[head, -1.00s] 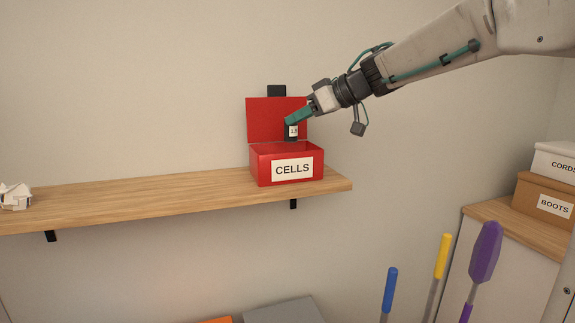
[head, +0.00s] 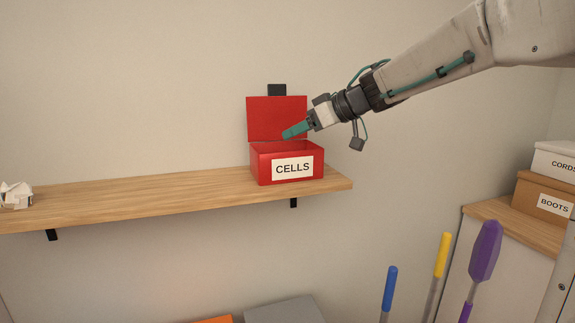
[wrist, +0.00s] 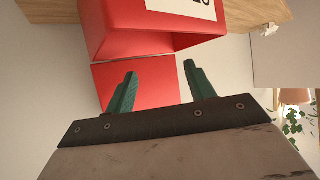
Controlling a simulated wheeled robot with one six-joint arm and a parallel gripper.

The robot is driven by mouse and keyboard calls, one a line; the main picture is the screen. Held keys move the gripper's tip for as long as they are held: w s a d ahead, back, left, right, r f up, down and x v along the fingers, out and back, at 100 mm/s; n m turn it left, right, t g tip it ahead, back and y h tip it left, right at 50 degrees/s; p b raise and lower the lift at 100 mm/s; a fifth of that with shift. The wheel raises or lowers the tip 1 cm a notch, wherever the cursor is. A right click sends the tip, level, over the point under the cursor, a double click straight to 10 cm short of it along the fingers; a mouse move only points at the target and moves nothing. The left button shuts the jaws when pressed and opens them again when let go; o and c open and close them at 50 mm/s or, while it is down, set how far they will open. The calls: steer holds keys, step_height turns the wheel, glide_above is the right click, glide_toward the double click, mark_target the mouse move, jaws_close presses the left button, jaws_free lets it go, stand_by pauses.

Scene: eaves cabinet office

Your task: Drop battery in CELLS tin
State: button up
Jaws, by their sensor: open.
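The red CELLS tin (head: 262,170) stands on the wooden shelf near its right end, with its red lid (head: 276,118) standing up at the back. The tin (wrist: 150,42) also shows in the wrist view, beyond the fingers. My gripper (head: 285,136) is just above the tin's opening, in front of the lid. In the wrist view my gripper (wrist: 158,80) has its two green fingers apart with nothing between them. The battery is not visible in either current view; the tin's front wall hides its floor.
The wooden shelf (head: 150,195) runs left from the tin, mostly bare, with a small white model (head: 15,195) at the far left. Blue, yellow and purple handles (head: 485,250) rise at the lower right, near the CORDS box (head: 555,162) and BOOTS box (head: 540,196).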

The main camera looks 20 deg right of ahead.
steer(key=v, duration=0.7)
steer(key=shift+s+d+r, duration=0.2)
steer(key=shift+s+r, duration=0.05)
